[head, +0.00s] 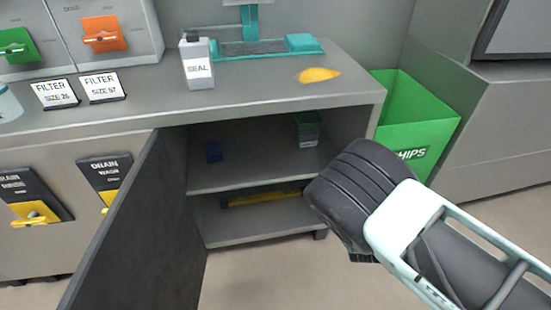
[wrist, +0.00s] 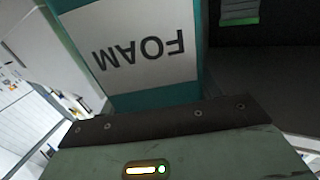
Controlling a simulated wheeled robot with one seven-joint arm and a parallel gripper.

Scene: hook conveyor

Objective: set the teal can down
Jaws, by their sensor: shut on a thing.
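The teal can (wrist: 200,60) fills the upper left of the wrist view, close to the camera. Its white label reads FOAM and appears upside down there. My gripper (wrist: 165,120) is shut on the can; only a dark strip and a green body of it show along the lower edge. In the head view my arm hides the fingers and the can, in front of the open cabinet's right side. The can's base is hidden, so I cannot tell whether it touches anything.
The open cabinet has an upper shelf (head: 240,177) with a blue item (head: 213,151) and a green-and-white container (head: 307,130). A yellow item (head: 262,198) lies on the lower shelf. The dark door (head: 135,235) stands open. A green bin (head: 415,122) is at right.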

